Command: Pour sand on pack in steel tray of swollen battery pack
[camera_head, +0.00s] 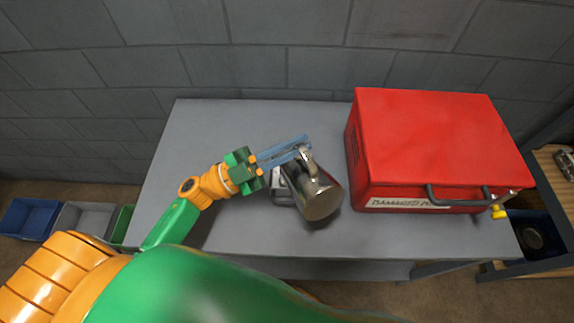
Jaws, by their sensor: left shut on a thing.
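My left gripper (283,150) reaches in from the left with blue fingers shut on the handle of a shiny steel jug (315,188). The jug is tilted over the middle of the grey table, its round end facing me. I cannot tell whether that end is its mouth or its base, and no falling sand shows. Just left of the jug and partly behind it is a low grey metal thing (284,199), perhaps the steel tray. The jug and gripper hide most of it, and I cannot make out the battery pack. My right gripper is out of view.
A large red box (435,145) with a dark handle and a partly readable "DAMAGED" label stands close to the right of the jug. The grey table (215,125) is clear at the back left. Blue (30,219) and grey bins sit on the floor left. A wooden-topped bench stands right.

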